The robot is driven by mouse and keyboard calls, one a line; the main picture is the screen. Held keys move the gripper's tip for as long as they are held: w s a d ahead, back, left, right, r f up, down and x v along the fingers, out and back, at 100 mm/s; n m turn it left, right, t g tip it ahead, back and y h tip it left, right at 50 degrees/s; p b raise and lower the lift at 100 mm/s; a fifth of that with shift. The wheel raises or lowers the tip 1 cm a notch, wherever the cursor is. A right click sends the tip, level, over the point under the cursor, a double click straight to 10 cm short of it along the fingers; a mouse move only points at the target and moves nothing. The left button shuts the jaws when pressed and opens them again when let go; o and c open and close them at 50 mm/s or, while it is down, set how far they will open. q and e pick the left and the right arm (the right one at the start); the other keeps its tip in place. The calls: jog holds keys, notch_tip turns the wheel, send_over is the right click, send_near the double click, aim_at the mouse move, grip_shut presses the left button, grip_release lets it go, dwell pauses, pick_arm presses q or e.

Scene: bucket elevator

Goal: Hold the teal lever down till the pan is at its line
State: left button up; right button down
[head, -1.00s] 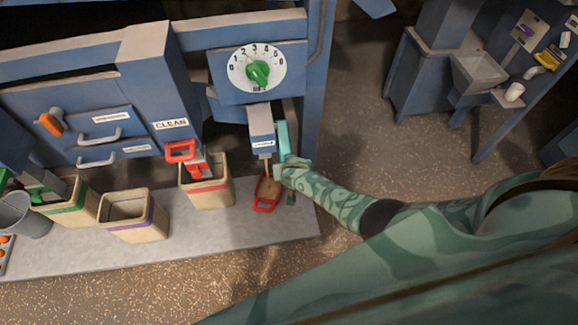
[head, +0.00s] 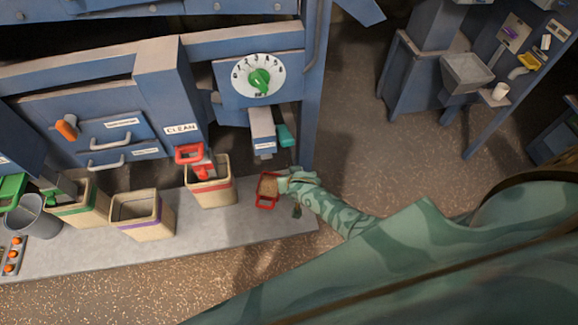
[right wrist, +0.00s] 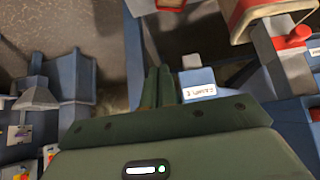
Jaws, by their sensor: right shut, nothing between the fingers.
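The teal lever (head: 285,135) sticks out at the right side of the blue spout box (head: 263,132). The red pan (head: 268,189) is below the spout, with tan grain in it. Its line is too small to make out, and no falling stream shows. My right gripper (head: 296,209) is below the lever, apart from it, close to the pan's right side; my forearm and hand hide part of that area. In the right wrist view its dark green fingers (right wrist: 158,88) are together and empty, near the labelled spout box (right wrist: 197,84). My left gripper is not in view.
A red-banded bin (head: 210,188) under a red handle (head: 188,154) stands left of the pan. A purple-banded bin (head: 142,214) is further left. A numbered dial (head: 258,78) with a green knob is above the spout. Open floor lies right of the blue post.

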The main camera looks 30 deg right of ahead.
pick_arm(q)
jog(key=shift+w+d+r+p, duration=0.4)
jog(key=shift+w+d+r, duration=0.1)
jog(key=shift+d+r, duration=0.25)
pick_arm(e)
jog(key=s, duration=0.2)
jog(key=s+a+r, duration=0.1)
jog(key=s, duration=0.1)
jog(key=shift+s, duration=0.1)
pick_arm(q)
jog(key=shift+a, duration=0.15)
